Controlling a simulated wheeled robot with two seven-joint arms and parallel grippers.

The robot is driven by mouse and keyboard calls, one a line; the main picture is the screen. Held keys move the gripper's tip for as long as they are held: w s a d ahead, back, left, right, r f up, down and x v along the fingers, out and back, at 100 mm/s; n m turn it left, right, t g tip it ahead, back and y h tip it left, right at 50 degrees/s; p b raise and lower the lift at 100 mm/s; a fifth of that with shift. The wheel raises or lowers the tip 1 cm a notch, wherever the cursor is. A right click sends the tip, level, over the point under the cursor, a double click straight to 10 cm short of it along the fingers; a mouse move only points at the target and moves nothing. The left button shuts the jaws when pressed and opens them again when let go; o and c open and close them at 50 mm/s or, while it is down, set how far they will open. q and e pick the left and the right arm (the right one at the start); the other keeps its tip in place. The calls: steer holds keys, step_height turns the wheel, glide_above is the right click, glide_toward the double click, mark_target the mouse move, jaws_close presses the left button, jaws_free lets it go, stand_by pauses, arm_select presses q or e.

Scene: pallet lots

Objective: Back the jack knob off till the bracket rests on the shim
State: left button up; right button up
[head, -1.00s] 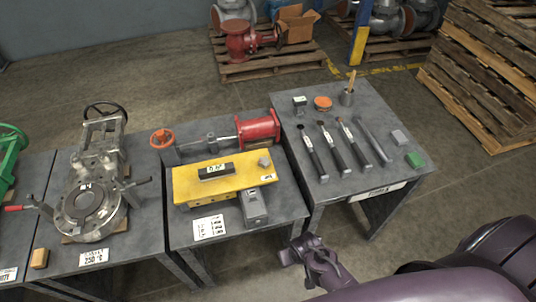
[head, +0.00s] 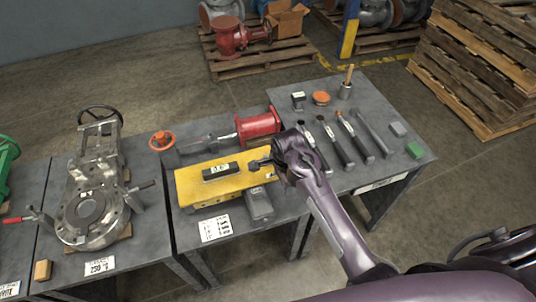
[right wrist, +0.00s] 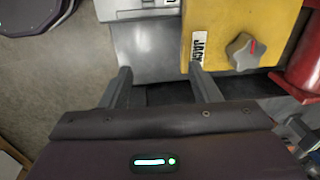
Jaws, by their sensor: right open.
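The yellow bracket (head: 194,191) lies on the middle bench, with a dark labelled bar (head: 220,171) on top. I cannot make out the shim or any gap under the bracket. My left gripper is not in view.
A grey box (head: 258,204) sits at the bracket's front right edge. A red cylinder (head: 257,126) and orange handwheel (head: 162,140) are behind it. A valve (head: 90,205) fills the left bench; several tools lie on the right bench (head: 372,94).

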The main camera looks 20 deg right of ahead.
mark_target(268, 158)
steer(key=w+r+m, duration=0.2)
steer(key=w+m, duration=0.1)
steer(key=m, duration=0.1)
steer(key=w+a+r+m+g, duration=0.1)
steer(key=w+r+m, duration=0.2)
steer(key=m, duration=0.1)
steer(key=w+r+m, duration=0.2)
steer(key=w+m, duration=0.2)
steer(key=m, duration=0.1)
steer(key=shift+a+r, duration=0.25)
steer(key=shift+a, duration=0.05)
step_height(268, 158, down, 8)
steer(key=shift+d+r, duration=0.1)
steer(key=shift+r, duration=0.1)
steer(key=shift+c, duration=0.2)
steer(key=c, duration=0.9)
